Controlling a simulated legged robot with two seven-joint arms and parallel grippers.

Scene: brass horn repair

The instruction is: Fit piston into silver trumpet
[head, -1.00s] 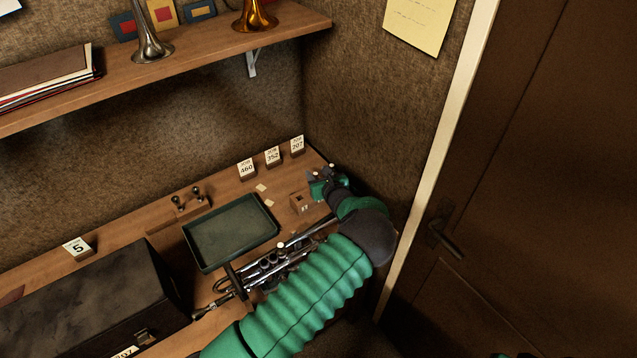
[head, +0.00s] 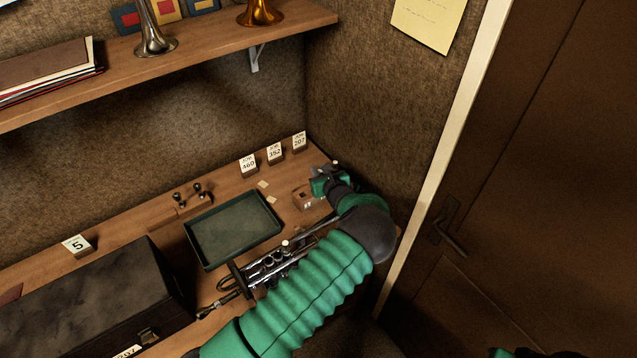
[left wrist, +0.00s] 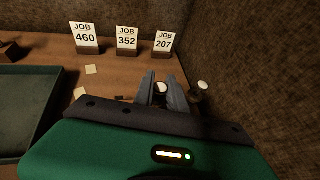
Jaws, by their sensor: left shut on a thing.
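The silver trumpet (head: 268,266) lies on the bench beside the green tray, partly hidden behind my left arm. My left gripper (head: 324,172) is at the bench's far right corner, beyond the small wooden block. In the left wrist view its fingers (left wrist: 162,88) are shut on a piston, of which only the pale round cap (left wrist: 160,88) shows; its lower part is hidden. A second pale-capped part (left wrist: 202,86) stands just right of the fingers, apart from them. My right gripper is not in view.
A green tray (head: 232,261) lies left of the trumpet. A dark case (head: 90,295) fills the near left. The small wooden block (head: 305,198) sits near my gripper. Job cards (head: 274,152) stand along the back. A felt wall and door frame close the right side.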

